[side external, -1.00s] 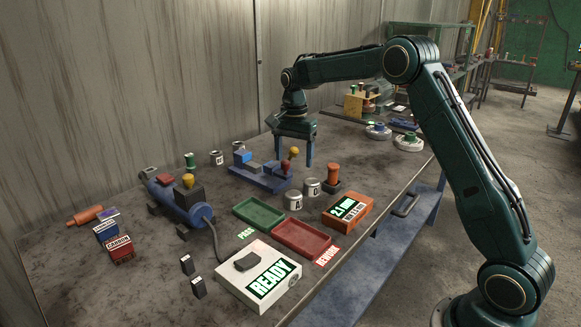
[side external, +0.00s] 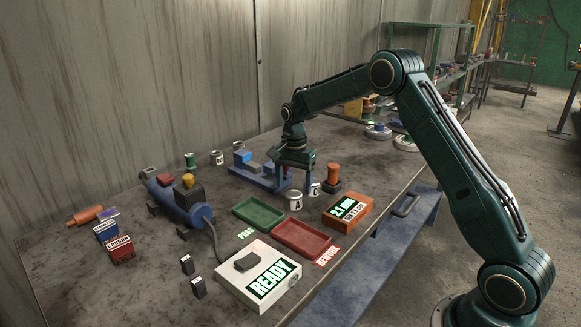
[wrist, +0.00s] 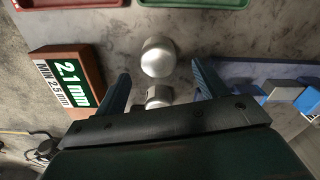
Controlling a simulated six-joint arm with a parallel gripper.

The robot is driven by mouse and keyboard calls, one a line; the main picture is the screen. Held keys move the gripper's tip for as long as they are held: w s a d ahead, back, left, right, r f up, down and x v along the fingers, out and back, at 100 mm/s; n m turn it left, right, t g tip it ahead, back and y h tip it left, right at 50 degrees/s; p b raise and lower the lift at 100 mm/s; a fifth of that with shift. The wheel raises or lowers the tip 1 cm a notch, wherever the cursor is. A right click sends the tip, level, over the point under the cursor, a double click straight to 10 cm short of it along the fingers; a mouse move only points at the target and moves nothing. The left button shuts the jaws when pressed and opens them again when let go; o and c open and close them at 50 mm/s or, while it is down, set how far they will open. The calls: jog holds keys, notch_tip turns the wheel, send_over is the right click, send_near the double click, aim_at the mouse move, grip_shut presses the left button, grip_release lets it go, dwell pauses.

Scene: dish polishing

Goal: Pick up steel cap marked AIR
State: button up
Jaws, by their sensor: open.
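My gripper (side external: 295,188) hangs low over the bench, fingers open and pointing down. One plain steel cap (side external: 293,201) stands upright in front of it, with a dark mark on a pale label that I cannot read for sure. A third steel cap (side external: 217,157) stands farther back by the wall. In the wrist view, one cap (wrist: 158,56) lies just beyond the fingertips and another cap (wrist: 159,97) shows between the fingers (wrist: 160,70), close to the palm. Neither label is readable there.
An orange gauge box (side external: 347,210) and an orange-handled stamp (side external: 333,177) are to the right. Green tray (side external: 258,226) and red tray (side external: 275,240) lie in front. A blue fixture (side external: 250,178) is close on the left. The READY box (side external: 230,290) is nearer the camera.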

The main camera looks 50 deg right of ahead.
aim_at(294, 192)
jog(key=shift+s+f, duration=0.1)
jog(key=shift+f, duration=2.4)
jog(key=c, duration=1.2)
